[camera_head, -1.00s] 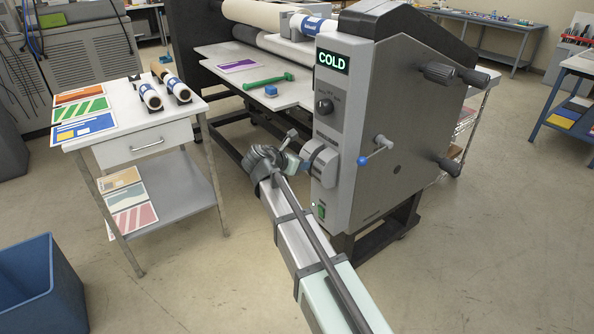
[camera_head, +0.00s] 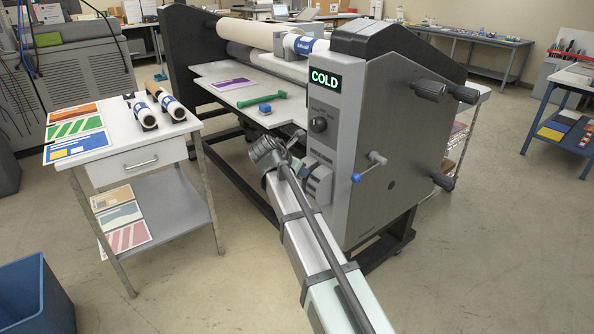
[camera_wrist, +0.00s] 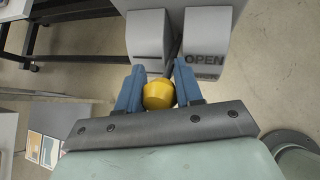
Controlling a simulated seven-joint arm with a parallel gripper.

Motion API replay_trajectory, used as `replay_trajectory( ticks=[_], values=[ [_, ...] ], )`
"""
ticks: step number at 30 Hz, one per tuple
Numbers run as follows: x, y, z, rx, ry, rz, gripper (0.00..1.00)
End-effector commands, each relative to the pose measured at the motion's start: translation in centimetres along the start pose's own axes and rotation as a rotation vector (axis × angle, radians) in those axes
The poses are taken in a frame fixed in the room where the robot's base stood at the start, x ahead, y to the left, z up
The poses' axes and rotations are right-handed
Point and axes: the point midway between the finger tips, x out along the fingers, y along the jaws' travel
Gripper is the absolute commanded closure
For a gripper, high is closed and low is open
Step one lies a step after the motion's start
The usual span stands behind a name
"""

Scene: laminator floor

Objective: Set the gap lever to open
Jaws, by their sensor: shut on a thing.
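The gap lever shows in the wrist view as a yellow knob (camera_wrist: 158,94) on a dark stem running into a slot between two grey rounded housing halves (camera_wrist: 149,40). The right half carries the word OPEN (camera_wrist: 204,59). My gripper (camera_wrist: 158,82) has its blue fingers on either side of the knob and is shut on it. In the head view my wrist hides the knob and fingers. The grey lever housing (camera_head: 319,182) shows there on the front of the laminator (camera_head: 385,150), just right of my wrist. I cannot tell the lever's exact setting.
A white side table (camera_head: 125,141) stands left, and a blue bin (camera_head: 35,298) at bottom left. The floor between is clear.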

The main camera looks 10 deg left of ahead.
Motion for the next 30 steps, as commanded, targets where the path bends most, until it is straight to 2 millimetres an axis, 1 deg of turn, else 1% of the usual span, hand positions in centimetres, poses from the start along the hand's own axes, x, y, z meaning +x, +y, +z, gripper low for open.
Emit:
replay_trajectory(
  ticks=[1, 5, 6, 12, 13, 20, 23, 26, 30],
  values=[
    [0.1, 0.2, 0.4, -0.002, -0.010, 0.005, 1.00],
    [0.1, 0.2, 0.4, -0.002, -0.010, 0.005, 1.00],
    [0.1, 0.2, 0.4, -0.002, -0.010, 0.004, 0.61],
    [0.1, 0.1, 0.2, -0.001, -0.006, 0.003, 0.42],
    [0.1, 0.1, 0.2, -0.001, -0.006, 0.002, 0.40],
    [0.0, 0.1, 0.1, 0.000, -0.004, 0.002, 0.40],
    [-0.4, 0.0, 0.1, 0.000, -0.004, 0.002, 0.40],
    [-1.4, 0.0, 0.1, 0.000, -0.004, 0.002, 0.40],
    [-3.9, 0.0, 0.1, 0.000, -0.004, 0.004, 0.40]
  ],
)
